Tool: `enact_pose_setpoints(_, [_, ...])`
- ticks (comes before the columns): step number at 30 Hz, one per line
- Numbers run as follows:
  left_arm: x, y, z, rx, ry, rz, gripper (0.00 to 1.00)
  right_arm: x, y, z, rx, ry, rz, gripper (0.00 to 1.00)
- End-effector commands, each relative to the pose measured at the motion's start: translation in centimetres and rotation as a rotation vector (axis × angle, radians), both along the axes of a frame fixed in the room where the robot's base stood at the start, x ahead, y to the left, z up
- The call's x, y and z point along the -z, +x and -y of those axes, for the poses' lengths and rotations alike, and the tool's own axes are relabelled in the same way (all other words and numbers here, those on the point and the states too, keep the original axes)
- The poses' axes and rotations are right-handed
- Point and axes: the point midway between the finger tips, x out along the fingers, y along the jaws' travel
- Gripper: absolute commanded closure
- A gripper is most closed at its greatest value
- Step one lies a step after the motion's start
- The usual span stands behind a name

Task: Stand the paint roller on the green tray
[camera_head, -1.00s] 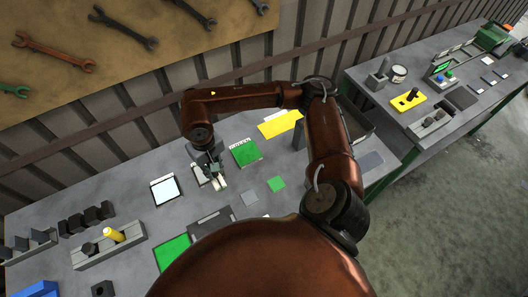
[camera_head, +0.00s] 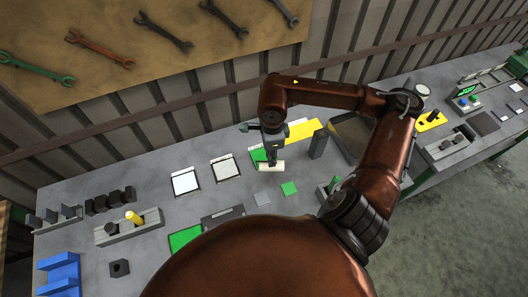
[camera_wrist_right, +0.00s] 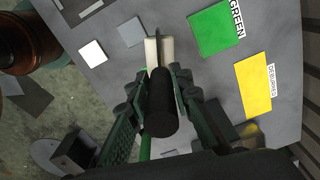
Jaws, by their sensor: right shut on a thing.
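The paint roller has a cream roller head (camera_head: 270,165) and a dark handle (camera_wrist_right: 160,105). My right gripper (camera_wrist_right: 160,92) is shut on the handle, with the roller head on the far side, toward the table. The green tray (camera_head: 257,155) is partly hidden behind the gripper and roller. In the right wrist view the green tray (camera_wrist_right: 212,30), with its GREEN label, is to the right of the roller head, which does not overlap it there. My left gripper is not in view.
A yellow tray (camera_head: 302,130) lies to the right of the green one. Two white trays (camera_head: 185,182) (camera_head: 225,169) lie to the left. A grey block (camera_head: 318,145) stands near the yellow tray.

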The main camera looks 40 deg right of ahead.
Motion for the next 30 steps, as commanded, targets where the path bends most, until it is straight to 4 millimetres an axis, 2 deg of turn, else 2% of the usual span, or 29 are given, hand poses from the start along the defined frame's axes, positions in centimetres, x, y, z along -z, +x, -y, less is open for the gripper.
enact_pose_setpoints(11, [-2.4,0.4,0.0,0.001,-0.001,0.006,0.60,3.4,7.3,3.8,0.008,0.003,-0.002,1.00])
enact_pose_setpoints(15, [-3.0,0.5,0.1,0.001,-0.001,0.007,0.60,6.1,9.3,4.8,0.006,0.003,-0.003,1.00])
enact_pose_setpoints(21, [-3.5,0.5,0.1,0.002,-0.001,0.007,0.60,8.6,11.1,5.8,0.004,0.001,0.000,1.00])
enact_pose_setpoints(26, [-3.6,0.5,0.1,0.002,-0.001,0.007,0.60,9.3,11.6,6.1,0.002,0.000,-0.001,1.00])
enact_pose_setpoints(30, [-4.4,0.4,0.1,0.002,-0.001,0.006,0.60,10.8,11.8,6.2,0.002,0.003,-0.004,1.00])
